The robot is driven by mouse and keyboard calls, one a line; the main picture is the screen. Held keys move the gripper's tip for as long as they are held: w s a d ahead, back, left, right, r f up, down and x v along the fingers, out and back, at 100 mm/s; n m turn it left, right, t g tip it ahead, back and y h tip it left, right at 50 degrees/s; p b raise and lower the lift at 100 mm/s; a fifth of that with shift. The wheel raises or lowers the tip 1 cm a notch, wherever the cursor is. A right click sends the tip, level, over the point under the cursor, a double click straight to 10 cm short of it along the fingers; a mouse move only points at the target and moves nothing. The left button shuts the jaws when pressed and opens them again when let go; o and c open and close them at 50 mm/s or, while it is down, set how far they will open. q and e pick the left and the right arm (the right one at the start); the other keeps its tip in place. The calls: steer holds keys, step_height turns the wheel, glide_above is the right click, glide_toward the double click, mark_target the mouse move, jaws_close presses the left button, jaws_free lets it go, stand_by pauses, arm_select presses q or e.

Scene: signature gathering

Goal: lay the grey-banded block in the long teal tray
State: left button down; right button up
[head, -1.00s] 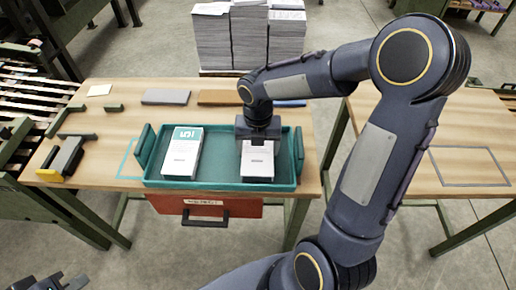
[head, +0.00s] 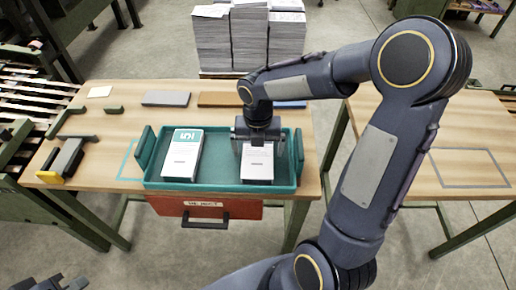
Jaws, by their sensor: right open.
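The long teal tray (head: 222,187) lies on the left wooden table. A white block (head: 257,165) lies flat in its right half. My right gripper (head: 259,150) is just over this block's far end, open, with its fingers spread to either side. The gripper hides that end, so I cannot see the band that would show it is the grey-banded block. A teal-banded white block (head: 183,156) lies in the tray's left half, apart from the other. My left gripper (head: 48,284) shows only partly at the bottom left edge; its jaws are unclear.
A grey slab (head: 166,98), a brown slab (head: 220,99) and a blue slab (head: 291,104) lie behind the tray. A grey tool with a yellow end (head: 62,160) lies at left. A red drawer (head: 205,209) hangs below. The right table (head: 450,125) has a bare grey outline.

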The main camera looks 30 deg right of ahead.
mark_target(258, 151)
step_height(258, 151, up, 10)
steer(key=p, duration=0.2)
steer(key=s+a+r+m+t+y, duration=0.1)
steer(key=s+a+m+t+y, duration=0.1)
steer(key=s+m, duration=0.6)
steer(key=s+a+m+t+y, duration=0.1)
steer(key=s+m, duration=0.8)
steer(key=m, duration=1.4)
steer(key=a+t, duration=0.1)
steer(key=t, duration=0.1)
steer(key=shift+r+t+y, duration=0.3)
steer(key=shift+r+y, duration=0.1)
steer(key=shift+a+r, duration=0.1)
step_height(258, 151, up, 10)
steer(key=p, duration=1)
